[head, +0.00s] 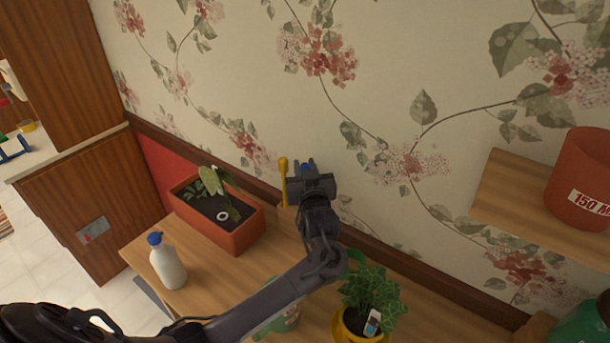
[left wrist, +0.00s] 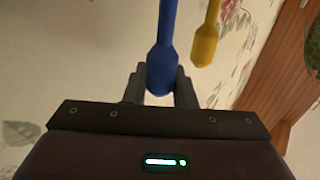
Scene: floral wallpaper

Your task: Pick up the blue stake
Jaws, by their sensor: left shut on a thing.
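My left gripper (head: 308,180) is up near the wallpapered wall, above the back of the wooden table. It is shut on the blue stake (left wrist: 163,50), which stands between its two fingers in the left wrist view. In the head view only small blue bits of the stake (head: 307,167) show past the gripper; the rest is hidden. A yellow stake (head: 284,182) is just left of the gripper in the head view. It also shows right of the blue stake in the left wrist view (left wrist: 206,45), apart from the fingers. My right gripper is not in view.
A terracotta planter (head: 238,239) with a leafy plant and a white bottle with a blue top (head: 168,264) stand on the table (head: 195,290). A potted green plant (head: 368,300) is at the front. A shelf (head: 500,205) with an orange pot (head: 578,185) is at right.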

